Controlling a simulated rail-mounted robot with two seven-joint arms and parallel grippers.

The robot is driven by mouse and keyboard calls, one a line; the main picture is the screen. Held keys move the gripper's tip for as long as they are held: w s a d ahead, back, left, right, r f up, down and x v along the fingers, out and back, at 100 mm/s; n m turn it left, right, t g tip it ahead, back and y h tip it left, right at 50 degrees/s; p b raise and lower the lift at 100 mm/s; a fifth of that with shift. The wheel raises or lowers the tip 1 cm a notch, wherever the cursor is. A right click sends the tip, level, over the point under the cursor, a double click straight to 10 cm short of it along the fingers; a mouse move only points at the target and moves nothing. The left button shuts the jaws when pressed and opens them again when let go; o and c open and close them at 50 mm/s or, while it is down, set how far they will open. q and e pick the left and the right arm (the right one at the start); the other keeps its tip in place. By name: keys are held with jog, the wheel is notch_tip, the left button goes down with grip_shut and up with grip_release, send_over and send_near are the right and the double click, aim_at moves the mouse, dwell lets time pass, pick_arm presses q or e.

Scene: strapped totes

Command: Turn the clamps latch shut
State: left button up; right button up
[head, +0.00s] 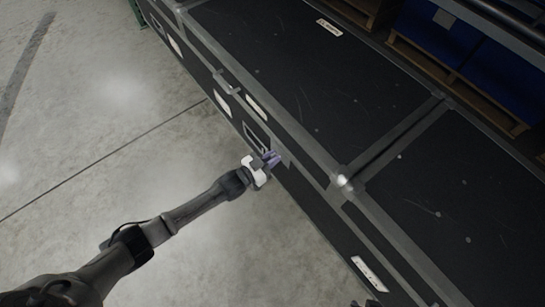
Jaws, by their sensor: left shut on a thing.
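A long black case (290,75) with grey metal edging runs diagonally across the head view. My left arm reaches in from the lower left. My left gripper (270,159) is at the case's near side wall, just below the lid edge, shut on a small grey latch (281,158). The fingers cover most of the latch, so its exact angle cannot be told. A small dark shape at the bottom edge, right of the middle, may be the tip of my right gripper (364,303); its jaws cannot be made out.
White labels (369,273) mark the case's side. A second black lid section (450,190) lies to the right. Wooden pallets (450,77) and blue totes (490,75) stand behind at the upper right. The concrete floor (110,130) at the left is clear.

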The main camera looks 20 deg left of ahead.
pick_arm(q)
grip_shut()
jog(key=shift+r+m+p, duration=0.15)
jog(key=shift+m+p, duration=0.35)
jog(key=shift+p, duration=0.05)
jog(key=shift+m+p, duration=0.8)
jog(key=shift+m, duration=0.4)
jog(key=m+p, duration=0.1)
jog(key=m, duration=0.3)
jog(key=shift+s+d+p, duration=0.1)
jog(key=shift+d+p, duration=0.05)
jog(key=shift+p, duration=0.2)
jog(key=m, duration=0.7)
jog(key=f+m, duration=0.1)
jog(key=m, duration=0.2)
jog(key=shift+d, duration=0.1)
jog(key=shift+m, duration=0.3)
